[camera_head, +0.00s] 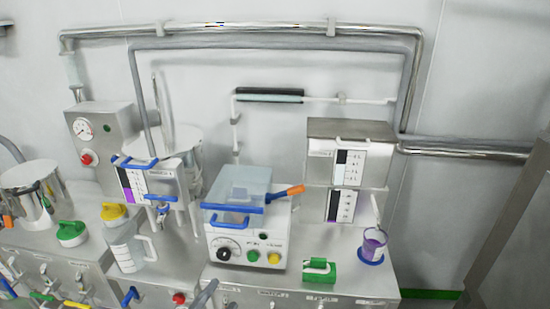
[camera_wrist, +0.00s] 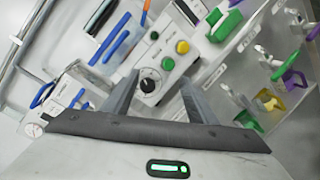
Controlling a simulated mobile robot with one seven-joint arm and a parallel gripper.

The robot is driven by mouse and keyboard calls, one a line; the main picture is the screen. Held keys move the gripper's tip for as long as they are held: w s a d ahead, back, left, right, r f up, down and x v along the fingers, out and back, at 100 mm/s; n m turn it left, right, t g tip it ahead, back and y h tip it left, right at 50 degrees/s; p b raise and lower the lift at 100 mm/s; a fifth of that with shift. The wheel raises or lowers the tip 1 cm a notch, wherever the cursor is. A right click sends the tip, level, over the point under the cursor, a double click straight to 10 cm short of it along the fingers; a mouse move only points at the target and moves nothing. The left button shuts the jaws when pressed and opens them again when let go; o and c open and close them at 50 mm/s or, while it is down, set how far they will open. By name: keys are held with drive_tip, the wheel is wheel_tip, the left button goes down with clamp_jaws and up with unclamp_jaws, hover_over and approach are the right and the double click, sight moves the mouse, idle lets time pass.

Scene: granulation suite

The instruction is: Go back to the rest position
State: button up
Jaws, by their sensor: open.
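My gripper (camera_wrist: 158,98) shows in the wrist view with its two grey fingers spread apart and nothing between them. Beyond the fingers is the white control box (camera_wrist: 158,62) with a black dial, a green button and a yellow button. I cannot tell from the wrist view how far the fingertips are from the box. In the head view the same box (camera_head: 222,262) stands on the bench under a clear cover with blue handles. At most a grey part at the bottom edge of the head view could be my arm; the gripper itself is not clear there.
A beaker of purple liquid (camera_head: 373,244) stands on a blue base at the right. A clear jug with a yellow lid (camera_head: 125,245) and a steel pot (camera_head: 30,190) stand left. Pipes (camera_head: 250,30) run along the wall.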

drive_tip(key=s+d+r+m+g+h+p, duration=0.1)
drive_tip(key=d+r+m+g+h+p, duration=0.1)
drive_tip(key=d+r+m+g, duration=0.75)
drive_tip(key=d+r+m+g+h+p, duration=0.1)
drive_tip(key=d+r+m+g, duration=0.45)
drive_tip(key=d, duration=0.75)
drive_tip(key=s+d+r+m+t+y+p, duration=0.2)
drive_tip(key=s+d+r+m+y, duration=0.1)
drive_tip(key=r, duration=0.6)
drive_tip(key=s+d+r+m+t+y+p, duration=0.1)
drive_tip(key=s+d+r+m+t+y, duration=0.1)
drive_tip(key=s+r+y, duration=0.3)
wheel_tip(320, 180, up, 4)
drive_tip(key=shift+d+r+m+p, duration=0.2)
drive_tip(key=shift+d+m+p, duration=0.2)
drive_tip(key=shift+d+m, duration=0.35)
drive_tip(key=shift+s, duration=0.1)
